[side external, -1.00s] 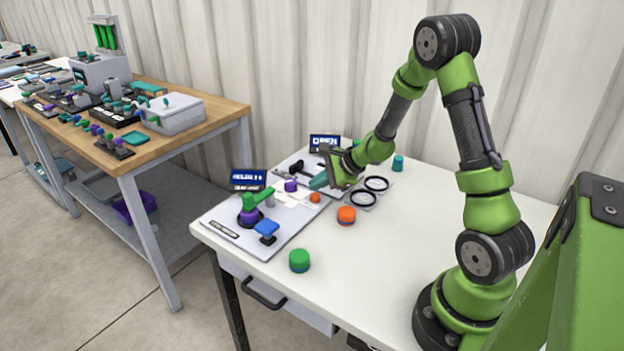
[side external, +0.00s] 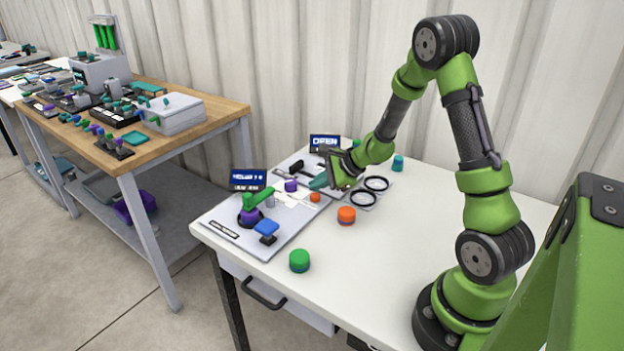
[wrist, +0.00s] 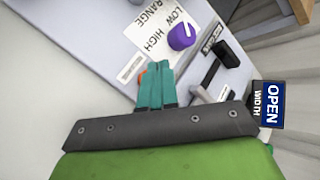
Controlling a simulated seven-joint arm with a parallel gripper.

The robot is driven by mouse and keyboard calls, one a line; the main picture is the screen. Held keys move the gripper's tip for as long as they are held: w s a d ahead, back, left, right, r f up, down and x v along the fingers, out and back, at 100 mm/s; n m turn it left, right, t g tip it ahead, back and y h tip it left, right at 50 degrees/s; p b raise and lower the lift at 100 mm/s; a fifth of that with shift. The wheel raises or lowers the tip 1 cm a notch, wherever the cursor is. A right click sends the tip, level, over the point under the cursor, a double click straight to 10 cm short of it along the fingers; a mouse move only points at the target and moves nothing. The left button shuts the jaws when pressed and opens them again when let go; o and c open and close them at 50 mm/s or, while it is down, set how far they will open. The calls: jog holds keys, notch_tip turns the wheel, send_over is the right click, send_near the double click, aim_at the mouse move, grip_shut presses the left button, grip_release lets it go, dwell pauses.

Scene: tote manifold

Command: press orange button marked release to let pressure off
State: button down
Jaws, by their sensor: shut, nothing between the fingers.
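A small orange button (side external: 315,197) sits on the grey panel (side external: 285,236), just below my gripper in the side view. In the wrist view only a sliver of the orange button (wrist: 141,76) shows beside my fingers; a "release" mark is not readable. My gripper (side external: 318,182) has teal fingers, shut together and empty. In the wrist view my gripper (wrist: 157,66) points at the panel close to the button, covering most of it. I cannot tell whether the fingertips touch it.
A purple knob (wrist: 181,37) stands by a LOW/HIGH RANGE label. A black T-handle (wrist: 222,58) and an OPEN display (wrist: 268,104) are near. A green lever (side external: 258,200) and blue-topped knob (side external: 267,227) stand on the panel. A larger orange cylinder (side external: 346,214) and green cylinder (side external: 299,260) are on the table.

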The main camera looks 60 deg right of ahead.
aim_at(318, 196)
jog(key=shift+f, duration=0.3)
jog(key=shift+f, duration=0.5)
dwell(0.5)
jog(key=shift+r, duration=0.95)
jog(key=shift+r, duration=2.5)
